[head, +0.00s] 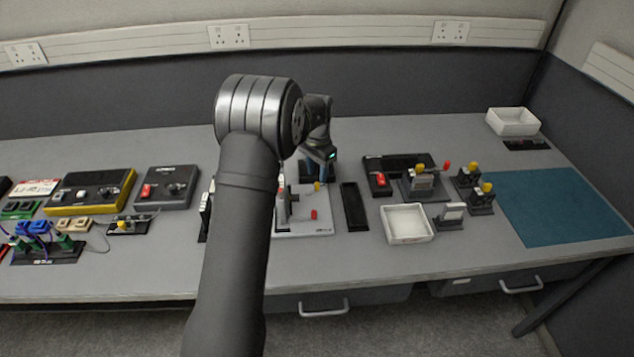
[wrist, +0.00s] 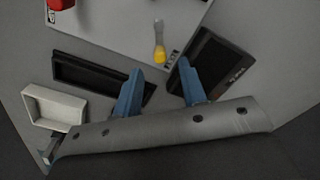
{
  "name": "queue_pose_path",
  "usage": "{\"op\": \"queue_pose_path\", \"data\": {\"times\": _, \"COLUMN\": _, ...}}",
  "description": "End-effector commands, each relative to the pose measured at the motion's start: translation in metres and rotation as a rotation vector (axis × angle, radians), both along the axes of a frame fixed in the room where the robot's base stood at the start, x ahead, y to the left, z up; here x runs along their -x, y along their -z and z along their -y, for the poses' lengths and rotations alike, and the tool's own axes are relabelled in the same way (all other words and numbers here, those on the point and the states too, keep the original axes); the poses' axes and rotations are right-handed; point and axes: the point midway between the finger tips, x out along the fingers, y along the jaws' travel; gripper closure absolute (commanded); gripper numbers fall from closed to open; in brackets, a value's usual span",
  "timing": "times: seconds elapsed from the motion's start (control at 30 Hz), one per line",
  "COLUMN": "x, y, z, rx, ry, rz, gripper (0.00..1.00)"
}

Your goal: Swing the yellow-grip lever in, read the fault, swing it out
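The yellow-grip lever shows in the wrist view as a short pale metal arm with a yellow grip (wrist: 159,54). In the head view its yellow grip (head: 317,186) sits at the right side of a light grey panel (head: 318,228). A red grip (head: 313,214) is nearer the front of the same panel; it shows at the wrist view's top left (wrist: 60,4). My gripper (wrist: 159,66) is open, its blue fingers on either side of the yellow grip, apart from it. In the head view, my gripper (head: 321,170) is just behind the grip. My arm hides the panel's left part. I see no readable fault display.
A black block (wrist: 218,66) lies close beside my right finger in the wrist view. An empty black tray (head: 354,207) is right of the panel, then a white tray (head: 407,224). Boxes with red switches stand on both sides. A blue mat (head: 570,205) lies far right.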

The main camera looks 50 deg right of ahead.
Motion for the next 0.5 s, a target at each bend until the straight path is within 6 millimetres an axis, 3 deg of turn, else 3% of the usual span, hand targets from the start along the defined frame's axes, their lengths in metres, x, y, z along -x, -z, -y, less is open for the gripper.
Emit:
{"op": "queue_pose_path", "data": {"times": 0.2, "x": 0.000, "y": 0.035, "z": 0.000, "rx": -0.001, "ry": 0.000, "rz": -0.001, "gripper": 0.62}}
{"op": "queue_pose_path", "data": {"times": 0.5, "x": 0.000, "y": 0.048, "z": 0.000, "rx": 0.001, "ry": 0.000, "rz": 0.000, "gripper": 0.62}}
